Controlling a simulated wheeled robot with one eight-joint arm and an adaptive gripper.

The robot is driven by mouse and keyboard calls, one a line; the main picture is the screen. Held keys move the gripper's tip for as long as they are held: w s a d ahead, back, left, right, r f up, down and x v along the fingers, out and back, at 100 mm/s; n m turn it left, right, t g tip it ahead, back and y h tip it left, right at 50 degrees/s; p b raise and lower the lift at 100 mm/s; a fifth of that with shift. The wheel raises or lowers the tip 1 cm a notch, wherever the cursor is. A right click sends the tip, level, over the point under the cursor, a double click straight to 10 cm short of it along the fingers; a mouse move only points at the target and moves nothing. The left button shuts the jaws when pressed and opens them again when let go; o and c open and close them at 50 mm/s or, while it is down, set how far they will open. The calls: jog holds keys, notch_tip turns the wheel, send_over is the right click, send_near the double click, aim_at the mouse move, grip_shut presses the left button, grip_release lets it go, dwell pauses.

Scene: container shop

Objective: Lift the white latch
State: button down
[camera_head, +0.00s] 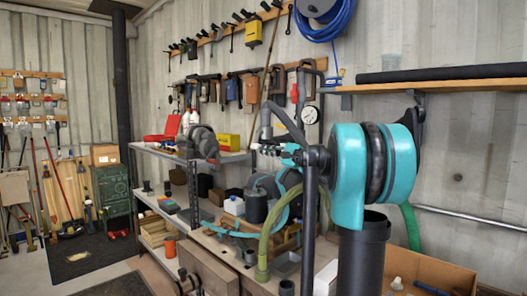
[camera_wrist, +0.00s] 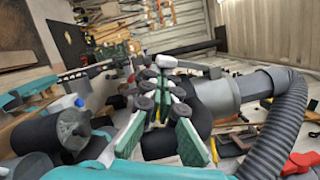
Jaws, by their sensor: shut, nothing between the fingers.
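My gripper (camera_wrist: 160,84) points away from the wrist camera, its two green-padded fingers brought together at the tips with nothing between them. A small pale, rounded piece (camera_wrist: 172,62) shows just past the fingertips in the wrist view; it may be the white latch, but I cannot tell for sure. I cannot tell whether the fingertips touch it. In the head view my gripper (camera_head: 264,148) is small and partly hidden by my arm, in front of the wall and shelf. I cannot make out the latch there.
A grey ribbed hose (camera_wrist: 279,125) and a dark cylinder (camera_wrist: 55,132) flank the gripper. A green hose (camera_head: 268,228) hangs by the workbench. A cluttered metal shelf (camera_head: 160,150) stands left, and a wooden wall shelf (camera_head: 450,87) is at right. Open floor (camera_head: 95,275) lies at lower left.

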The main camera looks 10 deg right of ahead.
aim_at(257, 148)
jog(key=shift+s+a+m, duration=0.15)
jog(key=shift+a+m, duration=0.05)
jog(key=shift+m, duration=0.2)
jog(key=m, duration=0.2)
jog(key=s+a+m+t, duration=0.1)
jog(key=m, duration=0.1)
jog(key=a+r+m+t, duration=0.1)
jog(key=m, duration=0.1)
jog(key=shift+s+a, duration=0.15)
jog(key=shift+s, duration=0.2)
jog(key=m, duration=0.2)
jog(key=a+r+m+t, duration=0.1)
jog(key=shift+s+h, duration=0.35)
jog(key=shift+h, duration=0.05)
jog(key=m, duration=0.1)
jog(key=r+m, duration=0.1)
jog(key=m, duration=0.1)
jog(key=m+t+h, duration=0.1)
jog(key=m, duration=0.1)
jog(key=shift+s+a+r, duration=0.25)
jog(key=shift+s+a, duration=0.05)
jog(key=shift+a, duration=0.1)
